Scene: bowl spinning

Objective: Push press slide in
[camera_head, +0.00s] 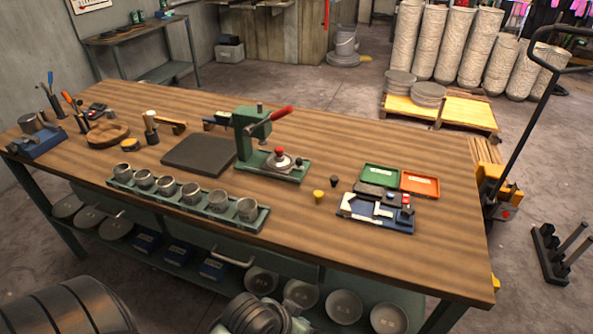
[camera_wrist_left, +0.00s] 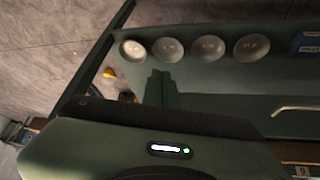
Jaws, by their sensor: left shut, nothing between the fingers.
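The green press (camera_head: 252,130) stands on the bench, with a lever (camera_head: 270,118) ending in a red grip. At its foot is a green slide base (camera_head: 290,172) carrying a round metal piece with a red knob (camera_head: 279,150); I cannot tell how far the slide is in. My left gripper (camera_wrist_left: 163,75) shows in the left wrist view, its fingers together and empty, near the lower shelf. In the head view I cannot make out its fingers, only parts of my arms at the bottom edge. My right gripper is not in view.
A green tray of metal cups (camera_head: 262,218) lies along the front edge. A dark slab (camera_head: 199,154) is left of the press, with a measuring tool set (camera_head: 375,211) to the right. Bowls (camera_wrist_left: 208,47) line the lower shelf. The bench's right end is clear.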

